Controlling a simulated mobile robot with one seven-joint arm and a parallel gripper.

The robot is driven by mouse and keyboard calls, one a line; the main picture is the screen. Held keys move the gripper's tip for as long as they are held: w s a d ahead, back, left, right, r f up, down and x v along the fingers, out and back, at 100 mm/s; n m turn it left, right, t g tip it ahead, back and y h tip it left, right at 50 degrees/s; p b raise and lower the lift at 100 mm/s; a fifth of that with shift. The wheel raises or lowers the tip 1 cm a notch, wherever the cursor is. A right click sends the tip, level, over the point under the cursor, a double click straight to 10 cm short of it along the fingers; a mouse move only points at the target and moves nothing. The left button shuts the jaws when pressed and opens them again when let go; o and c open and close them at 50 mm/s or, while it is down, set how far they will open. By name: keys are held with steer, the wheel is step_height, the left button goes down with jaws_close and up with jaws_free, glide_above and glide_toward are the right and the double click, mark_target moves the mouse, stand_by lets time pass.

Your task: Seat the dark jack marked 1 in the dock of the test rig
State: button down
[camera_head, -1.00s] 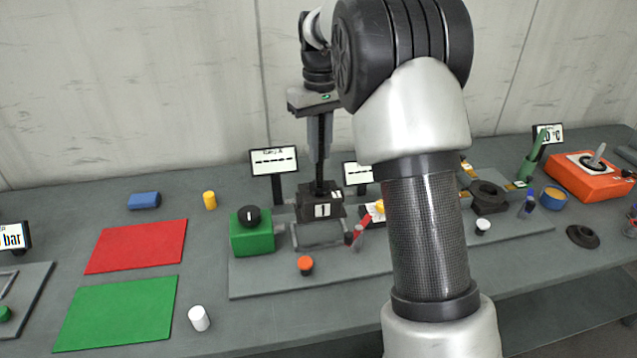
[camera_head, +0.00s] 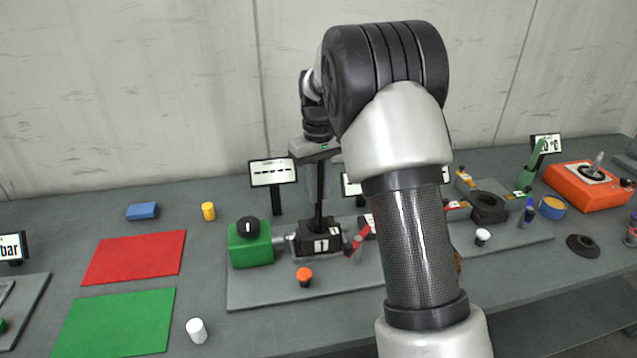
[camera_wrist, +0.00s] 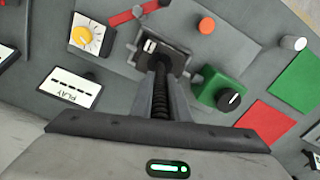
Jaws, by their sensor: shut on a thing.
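The dark jack marked 1 (camera_head: 320,237) is upright, its black base low at the dock (camera_wrist: 135,62) of the test rig. In the wrist view, the jack's base (camera_wrist: 152,47) with its white label lies within the dock's grey frame. Whether it rests fully on the dock floor cannot be told. My gripper (camera_wrist: 164,82) is shut on the jack's upright threaded screw (camera_wrist: 161,98), one finger on each side, above the base. In the head view, the dock is mostly hidden behind the base.
A green box with a black knob (camera_head: 250,243) stands left of the dock, an orange button (camera_head: 304,276) in front. A red lever (camera_head: 360,238) is close on the right. A display (camera_head: 272,173) stands behind. The red mat (camera_head: 135,257) and green mat (camera_head: 115,322) are bare.

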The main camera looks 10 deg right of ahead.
steer(key=shift+w+r, duration=0.1)
steer(key=shift+r, duration=0.2)
steer(key=c, duration=2)
jaws_free()
steer(key=shift+f, duration=0.3)
steer(key=o, duration=0.3)
